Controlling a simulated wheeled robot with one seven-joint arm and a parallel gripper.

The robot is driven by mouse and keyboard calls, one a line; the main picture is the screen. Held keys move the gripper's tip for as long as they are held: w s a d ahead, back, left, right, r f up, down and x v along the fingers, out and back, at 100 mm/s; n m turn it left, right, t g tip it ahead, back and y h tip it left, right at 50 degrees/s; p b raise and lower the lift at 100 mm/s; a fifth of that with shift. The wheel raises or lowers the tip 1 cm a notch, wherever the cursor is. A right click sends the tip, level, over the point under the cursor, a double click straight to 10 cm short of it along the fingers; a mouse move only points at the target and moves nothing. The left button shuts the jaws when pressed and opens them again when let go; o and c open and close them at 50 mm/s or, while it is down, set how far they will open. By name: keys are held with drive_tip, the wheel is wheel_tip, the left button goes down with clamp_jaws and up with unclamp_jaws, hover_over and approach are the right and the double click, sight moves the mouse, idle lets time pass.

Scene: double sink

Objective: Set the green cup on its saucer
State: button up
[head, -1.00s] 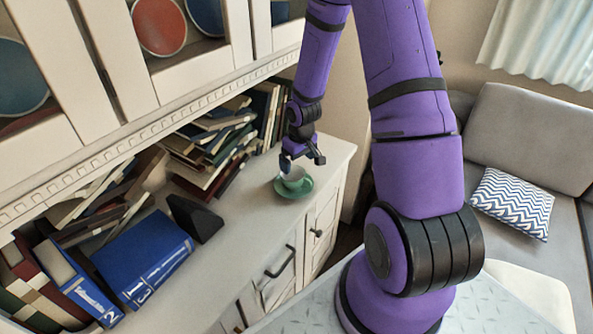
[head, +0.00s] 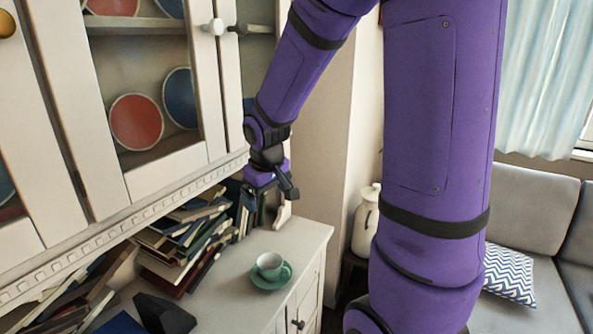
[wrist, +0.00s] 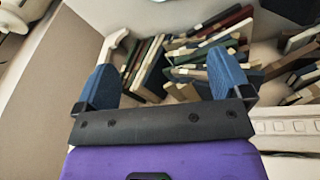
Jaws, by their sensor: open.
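The green cup (head: 268,262) stands upright on its green saucer (head: 270,283), near the right end of the white cabinet top in the head view. Its handle points right and its pale inside shows. My gripper (head: 266,208) is above and behind the cup, clear of it. In the wrist view my gripper (wrist: 165,78) has its two blue fingers wide apart with nothing held between them. The cup and saucer do not show in the wrist view.
Leaning and stacked books (head: 185,240) crowd the cabinet top left of and behind the cup. A glass-fronted cupboard (head: 165,180) hangs above. A white vase (head: 366,220) stands right of the cabinet. The top around the saucer's front is clear.

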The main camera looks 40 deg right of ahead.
drive_tip(key=s+a+r+t, duration=0.1)
drive_tip(key=s+a+r, duration=0.1)
drive_tip(key=s+r, duration=0.3)
drive_tip(key=s+a+r+y, duration=0.1)
drive_tip(key=s+a+r, duration=0.2)
drive_tip(key=s+r, duration=0.2)
drive_tip(key=s+a+r+t, duration=0.1)
drive_tip(key=s+a+r, duration=0.2)
drive_tip(key=s, duration=0.6)
drive_tip(key=shift+s+a+r+m+t, duration=0.15)
drive_tip(key=shift+s+r+m+t, duration=0.15)
drive_tip(key=shift+r, duration=0.85)
drive_tip(key=shift+w, duration=0.1)
